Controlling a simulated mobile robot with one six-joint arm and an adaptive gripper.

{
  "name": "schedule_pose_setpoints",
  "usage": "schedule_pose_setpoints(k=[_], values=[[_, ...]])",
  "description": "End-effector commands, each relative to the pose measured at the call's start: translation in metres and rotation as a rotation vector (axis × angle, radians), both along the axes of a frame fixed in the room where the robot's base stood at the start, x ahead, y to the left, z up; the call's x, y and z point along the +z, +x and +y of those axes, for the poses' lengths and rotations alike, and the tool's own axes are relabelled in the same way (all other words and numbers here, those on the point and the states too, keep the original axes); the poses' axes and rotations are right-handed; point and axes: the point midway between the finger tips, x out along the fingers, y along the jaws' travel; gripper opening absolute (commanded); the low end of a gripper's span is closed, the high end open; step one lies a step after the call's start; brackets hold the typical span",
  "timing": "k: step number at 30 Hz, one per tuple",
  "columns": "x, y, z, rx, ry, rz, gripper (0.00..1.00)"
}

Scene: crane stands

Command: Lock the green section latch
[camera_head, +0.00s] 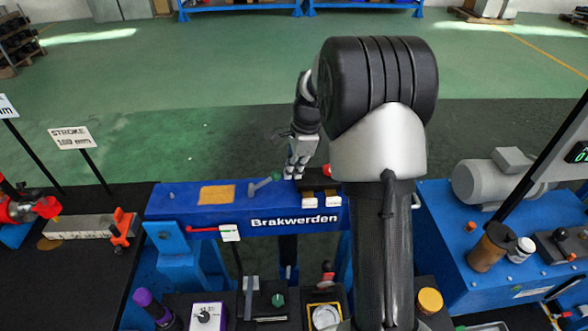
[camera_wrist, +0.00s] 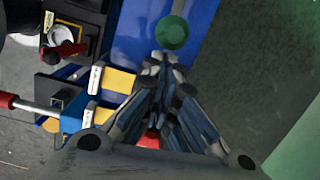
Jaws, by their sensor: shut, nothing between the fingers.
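A latch with a green round knob (camera_head: 276,177) and a short grey lever (camera_head: 262,185) sits on top of the blue beam (camera_head: 170,203) lettered "Brakwerden". In the wrist view the green knob (camera_wrist: 173,33) shows just past my fingertips. My gripper (camera_head: 293,173) is shut and empty, pointing down at the beam just right of the knob. In the wrist view my gripper (camera_wrist: 166,60) has its fingertips together close to the knob; I cannot tell if they touch it. The latch's base is hidden in the wrist view.
Yellow-and-black blocks with white tags (camera_head: 307,201) sit on the beam right of the latch. A red part (camera_wrist: 150,140) lies behind my fingers. A red lever (camera_head: 203,229) is on the beam's front. A second green knob (camera_head: 278,300) stands on a lower panel.

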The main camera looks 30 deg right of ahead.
Motion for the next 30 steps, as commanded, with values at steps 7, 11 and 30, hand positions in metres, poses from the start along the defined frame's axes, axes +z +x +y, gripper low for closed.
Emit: schedule_pose_setpoints(k=[7,11,30], values=[[0.008,0.002,0.004,0.001,-0.044,0.018,0.00],[0.010,0.002,0.005,0.001,-0.061,0.026,0.00],[0.036,0.010,0.024,0.007,-0.248,0.101,0.00]])
